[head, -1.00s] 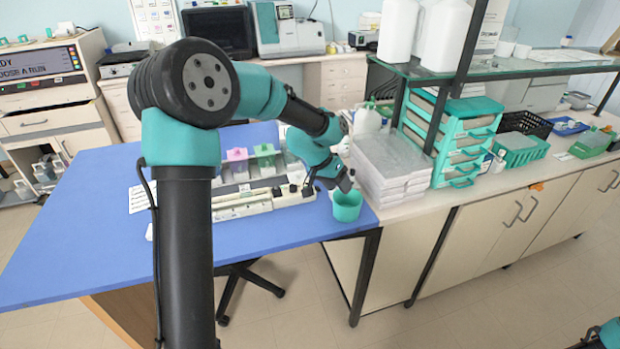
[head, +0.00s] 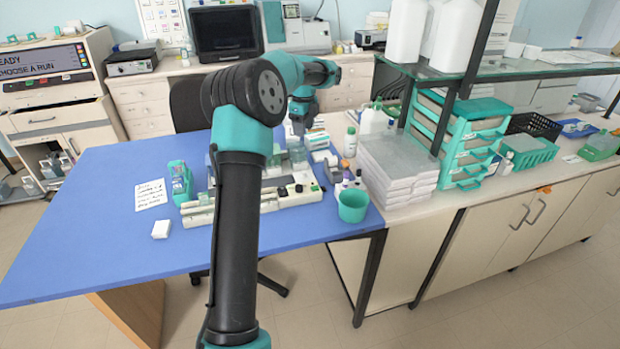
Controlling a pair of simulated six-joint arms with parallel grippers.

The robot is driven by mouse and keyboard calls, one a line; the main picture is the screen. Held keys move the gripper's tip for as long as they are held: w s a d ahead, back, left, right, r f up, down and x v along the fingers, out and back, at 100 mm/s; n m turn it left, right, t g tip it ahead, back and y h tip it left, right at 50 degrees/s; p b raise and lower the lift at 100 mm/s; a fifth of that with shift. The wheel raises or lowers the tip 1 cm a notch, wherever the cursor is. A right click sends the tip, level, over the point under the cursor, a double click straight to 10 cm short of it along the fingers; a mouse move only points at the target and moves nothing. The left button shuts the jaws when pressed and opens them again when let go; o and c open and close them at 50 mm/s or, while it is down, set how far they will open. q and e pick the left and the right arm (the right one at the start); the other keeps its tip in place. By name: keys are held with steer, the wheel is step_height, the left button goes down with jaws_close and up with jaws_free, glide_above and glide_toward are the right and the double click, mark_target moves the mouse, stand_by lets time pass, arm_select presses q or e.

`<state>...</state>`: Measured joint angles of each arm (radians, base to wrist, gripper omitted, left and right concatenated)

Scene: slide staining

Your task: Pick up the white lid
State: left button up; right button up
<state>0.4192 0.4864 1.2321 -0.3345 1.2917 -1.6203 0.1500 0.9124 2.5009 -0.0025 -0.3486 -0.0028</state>
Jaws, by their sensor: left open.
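My left gripper (head: 299,127) hangs pointing down over the back of the staining rack (head: 290,194) on the blue table. It is open, and its fingers are small and partly dark in the head view. Clear staining jars (head: 298,156) stand just below it. Whitish pieces show beside and behind the jars, but I cannot tell for sure which is the white lid. My left arm hides the middle of the rack and some of the jars. My right gripper is not in view.
A teal cup (head: 352,206) stands at the table's right front edge, with small bottles (head: 345,182) behind it. A small white block (head: 160,229), a written sheet (head: 150,195) and a teal holder (head: 180,182) lie left. The blue table (head: 80,245) is clear at far left.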

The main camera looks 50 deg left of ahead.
arm_select(q)
steer(key=shift+f, duration=0.1)
glide_above(304, 171)
step_height(304, 171, down, 12)
steer(key=shift+f, duration=0.1)
stand_by(0.5)
steer(key=shift+f, duration=2.55)
jaws_close()
steer(key=shift+r, duration=0.15)
